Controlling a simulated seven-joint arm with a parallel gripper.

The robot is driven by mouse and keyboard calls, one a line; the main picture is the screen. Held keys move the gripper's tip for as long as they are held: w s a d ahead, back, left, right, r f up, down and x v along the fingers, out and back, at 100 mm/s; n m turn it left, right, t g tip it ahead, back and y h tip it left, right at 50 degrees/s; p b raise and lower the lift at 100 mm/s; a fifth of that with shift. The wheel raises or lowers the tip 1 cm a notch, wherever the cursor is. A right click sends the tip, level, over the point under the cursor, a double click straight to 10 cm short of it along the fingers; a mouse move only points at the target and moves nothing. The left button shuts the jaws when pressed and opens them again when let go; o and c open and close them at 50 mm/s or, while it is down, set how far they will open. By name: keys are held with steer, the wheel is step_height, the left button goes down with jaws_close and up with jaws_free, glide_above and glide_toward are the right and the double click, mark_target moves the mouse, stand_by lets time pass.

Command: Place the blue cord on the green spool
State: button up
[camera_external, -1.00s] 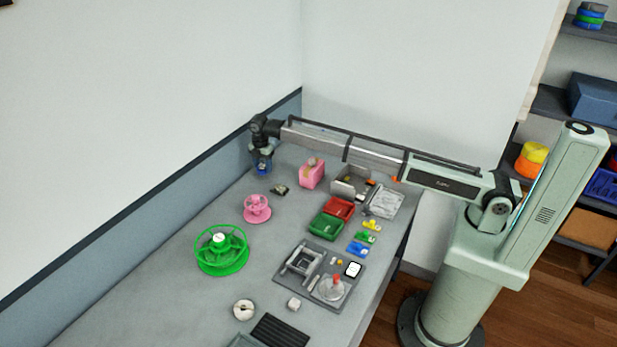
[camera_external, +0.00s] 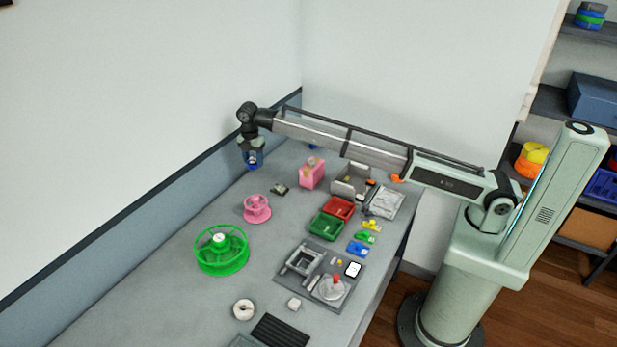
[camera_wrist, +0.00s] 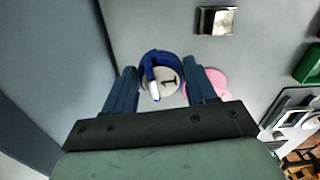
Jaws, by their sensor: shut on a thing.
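My gripper (camera_external: 251,163) is at the back left of the bench, above the surface near the wall, pointing down. It is shut on the blue cord, a round blue coil; in the wrist view the blue cord (camera_wrist: 150,62) sits between the two fingers, with a pale round centre and a dark mark. In the external view the cord is hard to separate from the fingers. The green spool (camera_external: 221,262) stands on the bench, well in front of my gripper, with a white cap on its hub. It does not show in the wrist view.
A pink spool (camera_external: 257,209) stands between my gripper and the green spool. A pink box (camera_external: 312,173), a red tray (camera_external: 339,208) and a green tray (camera_external: 326,226) lie to the right. A white roll (camera_external: 243,309) lies in front. The wall runs close along the left.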

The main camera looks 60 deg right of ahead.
steer(key=s+a+r+n, duration=0.15)
steer(key=s+a, duration=0.25)
steer(key=a, duration=0.7)
steer(key=s+a+r+n, duration=0.1)
steer(key=s+a+r, duration=0.15)
steer(key=a, duration=0.85)
step_height(320, 180, up, 4)
steer(key=m, duration=0.4)
glide_above(220, 237)
steer(key=shift+f, duration=4.7)
steer(key=shift+f, duration=0.1)
steer(key=o, duration=1.1)
steer(key=shift+c, duration=0.2)
step_height(220, 237, up, 12)
